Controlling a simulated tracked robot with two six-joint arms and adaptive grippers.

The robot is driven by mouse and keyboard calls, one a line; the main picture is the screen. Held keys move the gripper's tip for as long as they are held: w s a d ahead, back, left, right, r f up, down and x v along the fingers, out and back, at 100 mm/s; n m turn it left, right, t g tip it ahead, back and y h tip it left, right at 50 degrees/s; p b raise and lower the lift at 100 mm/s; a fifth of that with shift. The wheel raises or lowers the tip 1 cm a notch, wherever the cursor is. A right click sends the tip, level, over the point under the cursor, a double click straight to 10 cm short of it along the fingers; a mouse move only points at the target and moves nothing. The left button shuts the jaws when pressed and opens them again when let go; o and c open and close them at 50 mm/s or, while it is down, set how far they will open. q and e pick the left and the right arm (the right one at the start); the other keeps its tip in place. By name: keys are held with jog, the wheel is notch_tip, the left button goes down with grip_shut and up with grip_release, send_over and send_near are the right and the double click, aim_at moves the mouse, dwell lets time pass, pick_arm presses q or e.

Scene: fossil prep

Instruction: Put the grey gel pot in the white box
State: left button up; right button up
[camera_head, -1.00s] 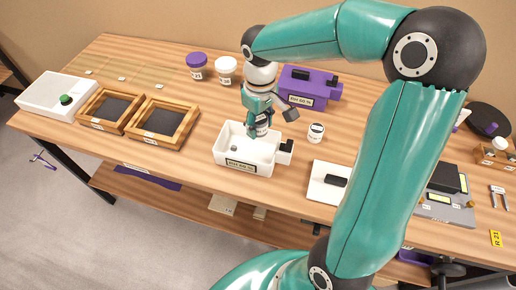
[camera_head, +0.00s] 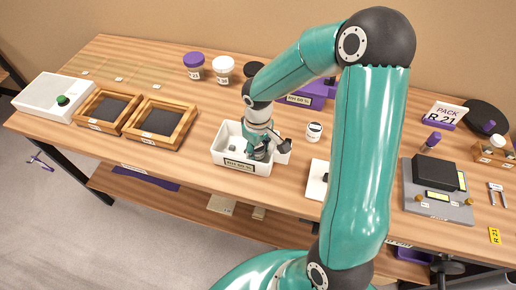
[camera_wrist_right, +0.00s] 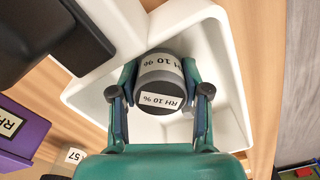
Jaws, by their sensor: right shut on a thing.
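The grey gel pot (camera_wrist_right: 160,82), with a dark grey lid and "RH 10 %" labels, is between the two fingers of my right gripper (camera_wrist_right: 159,100) in the right wrist view. My right gripper is shut on it. In the head view my right gripper (camera_head: 259,152) is down inside the white box (camera_head: 222,158), which has a label on its front, and the pot is mostly hidden by the fingers. The box's white wall (camera_wrist_right: 240,80) surrounds the pot in the wrist view. I cannot tell whether the pot touches the box floor. My left gripper is not in view.
A purple box (camera_head: 318,89) stands behind the white box. A small white pot (camera_head: 314,131) is to its right. Two wooden frames (camera_head: 160,122) lie to the left. Purple-lidded and white pots (camera_head: 223,68) stand at the back. A grey device (camera_head: 438,195) is at right.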

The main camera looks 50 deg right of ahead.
jog(key=shift+f, duration=0.2)
jog(key=o, duration=1.1)
jog(key=shift+r, duration=0.1)
jog(key=shift+o, duration=0.2)
notch_tip(320, 180, up, 12)
jog(key=shift+r, duration=0.15)
